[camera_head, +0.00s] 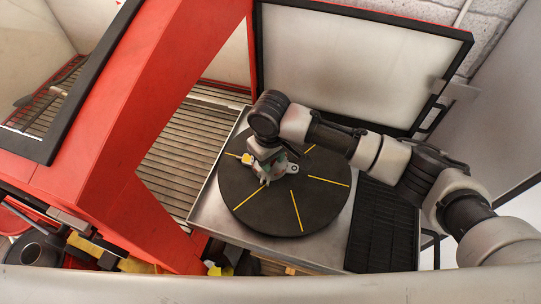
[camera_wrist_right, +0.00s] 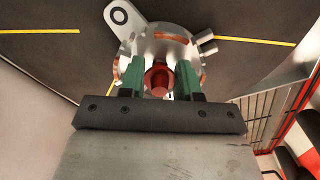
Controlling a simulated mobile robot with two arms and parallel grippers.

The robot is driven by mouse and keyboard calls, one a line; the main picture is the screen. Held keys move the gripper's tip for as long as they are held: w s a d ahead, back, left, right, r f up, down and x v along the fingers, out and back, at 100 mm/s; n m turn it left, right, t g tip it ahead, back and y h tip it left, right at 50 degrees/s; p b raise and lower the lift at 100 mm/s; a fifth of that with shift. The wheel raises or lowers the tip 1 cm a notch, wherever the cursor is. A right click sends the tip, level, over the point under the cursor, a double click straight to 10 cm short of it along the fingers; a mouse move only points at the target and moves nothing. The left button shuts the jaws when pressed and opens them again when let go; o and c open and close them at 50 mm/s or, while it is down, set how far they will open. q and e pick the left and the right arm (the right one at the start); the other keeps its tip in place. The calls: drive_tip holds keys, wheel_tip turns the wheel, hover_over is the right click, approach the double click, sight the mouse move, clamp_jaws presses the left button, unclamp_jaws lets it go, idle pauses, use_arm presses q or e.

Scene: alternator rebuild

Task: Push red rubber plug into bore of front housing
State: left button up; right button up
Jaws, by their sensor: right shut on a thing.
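The front housing (camera_wrist_right: 185,47) is a silvery metal part with a lug and a hole at its upper left in the right wrist view. In the head view the housing (camera_head: 292,168) sits on the black round turntable, partly hidden by my right arm. The red rubber plug (camera_wrist_right: 158,80) is between the green fingers of my right gripper (camera_wrist_right: 159,76), which is shut on it. The plug lies over the middle of the housing in the wrist view. The bore is hidden behind it, so I cannot tell whether the plug is in it. My left gripper is not in view.
The black turntable (camera_head: 270,215) with yellow lines stands in a metal tray (camera_head: 206,205). A red machine frame (camera_head: 130,130) rises at the left, beside a slatted surface (camera_head: 185,150). A black ribbed mat (camera_head: 383,230) lies at the right. An upright white panel (camera_head: 350,65) stands behind.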

drive_tip(key=shift+f+p, duration=0.3)
drive_tip(key=shift+p, duration=0.5)
idle(1.8)
drive_tip(key=o, duration=0.6)
drive_tip(key=shift+f, duration=0.1)
drive_tip(key=shift+r+p, duration=1.8)
drive_tip(key=shift+p, duration=0.4)
drive_tip(key=shift+r, duration=0.1)
